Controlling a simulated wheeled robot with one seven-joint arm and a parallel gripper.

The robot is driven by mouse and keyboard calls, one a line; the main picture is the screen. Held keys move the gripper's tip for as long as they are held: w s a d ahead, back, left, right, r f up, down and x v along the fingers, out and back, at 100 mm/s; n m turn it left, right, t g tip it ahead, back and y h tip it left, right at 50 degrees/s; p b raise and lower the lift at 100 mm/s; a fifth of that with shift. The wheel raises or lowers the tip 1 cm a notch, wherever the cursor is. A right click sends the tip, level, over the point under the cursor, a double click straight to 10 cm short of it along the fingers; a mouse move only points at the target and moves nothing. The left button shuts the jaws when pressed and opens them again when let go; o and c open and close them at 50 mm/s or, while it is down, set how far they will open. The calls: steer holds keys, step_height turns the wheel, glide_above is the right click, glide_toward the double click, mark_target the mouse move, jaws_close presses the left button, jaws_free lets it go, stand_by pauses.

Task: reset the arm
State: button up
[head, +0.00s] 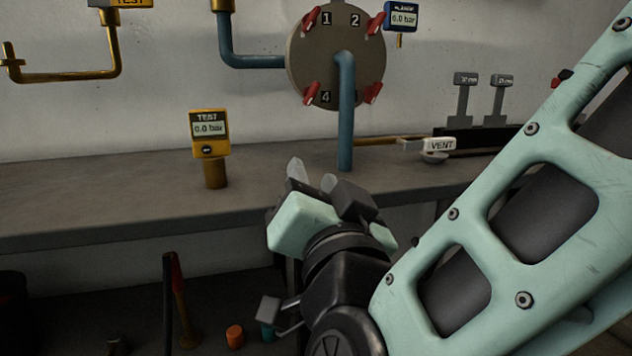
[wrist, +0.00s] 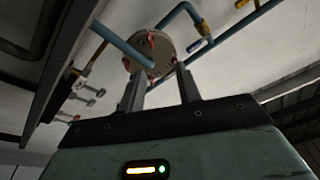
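My gripper (head: 312,176) is in front of the bench edge in the head view, with its fingers pointing up. My pale green arm comes in from the right side of that view. In the wrist view the two fingers of my gripper (wrist: 160,78) stand apart with nothing held between them. The wall and pipes show beyond the fingertips. My arm and gripper hide part of the bench and the space under it.
A grey bench (head: 110,195) runs along the wall. On it are a yellow test gauge (head: 209,133) and a vent fitting (head: 440,146). A round plate (head: 305,60) with red handles and blue pipes is above. An orange object (head: 235,335) lies below.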

steer(key=s+f+n+g+y, duration=0.1)
steer(key=s+f+n+g, duration=0.25)
steer(key=f+g, duration=0.35)
steer(key=s+f+n+g+y, duration=0.2)
steer(key=f+n+g, duration=0.35)
steer(key=f, duration=0.25)
steer(key=s+d+f+n+g+h, duration=0.1)
steer(key=s+d+f+g+h, duration=0.3)
steer(key=d, duration=0.3)
steer(key=s+d+f+n+g+h, duration=0.1)
steer(key=s+d+g+h, duration=0.25)
steer(key=s+d, duration=0.35)
step_height(320, 180, up, 33)
steer(key=w+p, duration=0.1)
steer(key=p, duration=3.2)
steer(key=shift+w+d+y, duration=0.15)
steer(key=shift+y, duration=0.3)
